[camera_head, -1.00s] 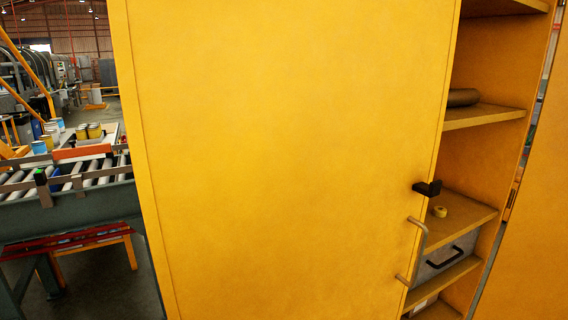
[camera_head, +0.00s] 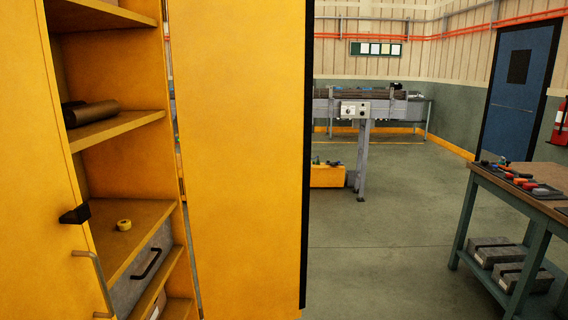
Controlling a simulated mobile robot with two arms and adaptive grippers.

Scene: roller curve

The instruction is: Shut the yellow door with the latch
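The yellow door (camera_head: 40,190) stands partly open at the left edge of the head view, in front of the yellow cabinet. A dark latch (camera_head: 75,214) sticks out from the door's edge. A pale bar handle (camera_head: 93,272) is fixed below the latch. Behind the door edge the open cabinet shows its shelves (camera_head: 118,130). Neither of my grippers shows in the view.
A second yellow panel (camera_head: 240,160) stands to the right. Grey floor (camera_head: 390,240) is open before a workbench (camera_head: 520,190) with tools.

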